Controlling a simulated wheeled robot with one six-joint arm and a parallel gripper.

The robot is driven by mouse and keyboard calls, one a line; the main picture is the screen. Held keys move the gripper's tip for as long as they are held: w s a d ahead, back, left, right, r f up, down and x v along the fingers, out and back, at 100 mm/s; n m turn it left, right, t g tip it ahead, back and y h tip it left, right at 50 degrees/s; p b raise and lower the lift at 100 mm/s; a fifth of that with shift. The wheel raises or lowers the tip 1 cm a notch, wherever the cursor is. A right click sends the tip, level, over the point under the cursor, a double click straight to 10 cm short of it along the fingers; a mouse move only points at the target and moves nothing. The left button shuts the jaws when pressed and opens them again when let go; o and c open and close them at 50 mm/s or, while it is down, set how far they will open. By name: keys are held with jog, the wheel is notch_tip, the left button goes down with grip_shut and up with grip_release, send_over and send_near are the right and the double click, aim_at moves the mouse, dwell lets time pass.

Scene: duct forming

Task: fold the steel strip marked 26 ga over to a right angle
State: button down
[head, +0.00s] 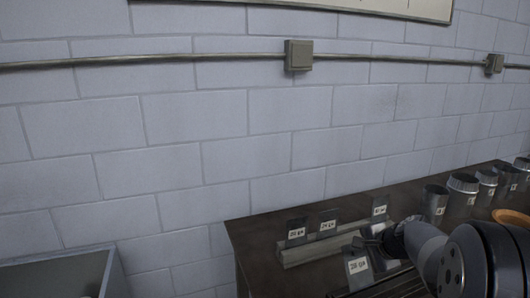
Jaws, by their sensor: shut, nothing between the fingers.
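A dark steel strip (358,252) with a white label (357,266) stands at the front of the bench, by a dark long-edged fixture (385,286). The label looks like 26 ga, but the print is too small to be sure. The strip looks roughly upright; its exact angle and lower edge are hard to tell. My gripper (377,238) is shut and empty, just behind and to the right of this strip. I cannot tell whether it touches the strip. My arm comes in from the lower right and hides part of the fixture.
Other labelled strips stand along a grey rack (310,250): one at left (297,228), one in the middle (328,219), one at right (380,204). Several metal cans (435,203) and an orange round thing (510,217) are at right. A grey bin (60,275) stands lower left.

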aim_at(351, 251)
jog(key=shift+w+a+f, duration=0.25)
jog(key=shift+w+f, duration=0.15)
jog(key=shift+w, duration=0.25)
jog(key=shift+w+a+f, duration=0.25)
jog(key=shift+w+f, duration=0.05)
jog(key=shift+w, duration=0.35)
jog(key=shift+f, duration=0.15)
jog(key=shift+w+a+f+b, duration=0.15)
jog(key=shift+w+f+b, duration=0.3)
jog(key=shift+f+b, duration=0.15)
jog(key=shift+b+x, duration=0.4)
jog(key=shift+x, duration=0.4)
jog(key=shift+f, duration=0.2)
